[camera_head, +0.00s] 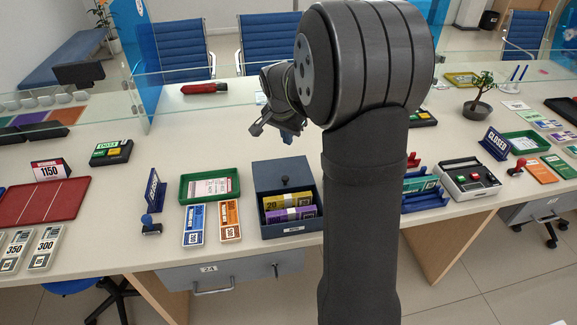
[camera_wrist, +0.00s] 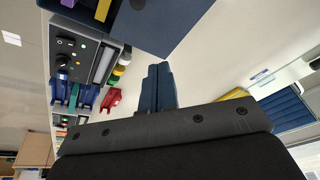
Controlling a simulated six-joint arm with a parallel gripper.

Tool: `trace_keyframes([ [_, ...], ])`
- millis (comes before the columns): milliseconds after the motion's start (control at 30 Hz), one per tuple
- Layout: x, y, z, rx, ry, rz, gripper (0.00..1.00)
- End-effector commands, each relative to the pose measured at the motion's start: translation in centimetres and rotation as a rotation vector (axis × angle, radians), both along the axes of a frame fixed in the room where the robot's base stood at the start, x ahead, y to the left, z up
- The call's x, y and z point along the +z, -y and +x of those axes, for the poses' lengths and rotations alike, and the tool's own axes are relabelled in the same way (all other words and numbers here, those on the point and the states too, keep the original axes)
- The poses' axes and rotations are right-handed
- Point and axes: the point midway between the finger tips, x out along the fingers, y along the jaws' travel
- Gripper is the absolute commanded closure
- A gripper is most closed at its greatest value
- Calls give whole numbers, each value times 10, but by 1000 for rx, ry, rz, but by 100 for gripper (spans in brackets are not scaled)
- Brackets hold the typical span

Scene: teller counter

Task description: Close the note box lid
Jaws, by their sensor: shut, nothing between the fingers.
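The note box (camera_head: 291,229) is a dark blue box at the front edge of the counter. Its dark blue lid (camera_head: 279,169) with a round knob stands open at the back. A yellow 20 bundle and a purple 100 bundle lie inside. My gripper (camera_head: 275,133) is above the counter, behind the box and apart from the lid. In the wrist view its blue fingers (camera_wrist: 157,88) are together and empty.
A green tray (camera_head: 183,187) and two note packs (camera_head: 194,224) stand left of the box. A blue rack (camera_head: 423,203) and a grey device with buttons (camera_head: 468,178) stand to the right. A glass screen (camera_head: 200,75) runs along the back.

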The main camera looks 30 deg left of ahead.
Motion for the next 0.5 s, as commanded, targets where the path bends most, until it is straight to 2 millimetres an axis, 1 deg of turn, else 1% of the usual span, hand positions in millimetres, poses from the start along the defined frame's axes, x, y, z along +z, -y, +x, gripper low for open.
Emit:
trace_keyframes([
  [33, -3, 2, -3, 73, 26, -10, 100],
  [100, -6, 3, -5, 163, 57, -24, 100],
  [200, -9, 4, -7, 236, 81, -36, 100],
  [367, -20, 3, -4, 260, 89, -43, 100],
  [500, -43, 1, 4, 259, 87, -43, 100],
])
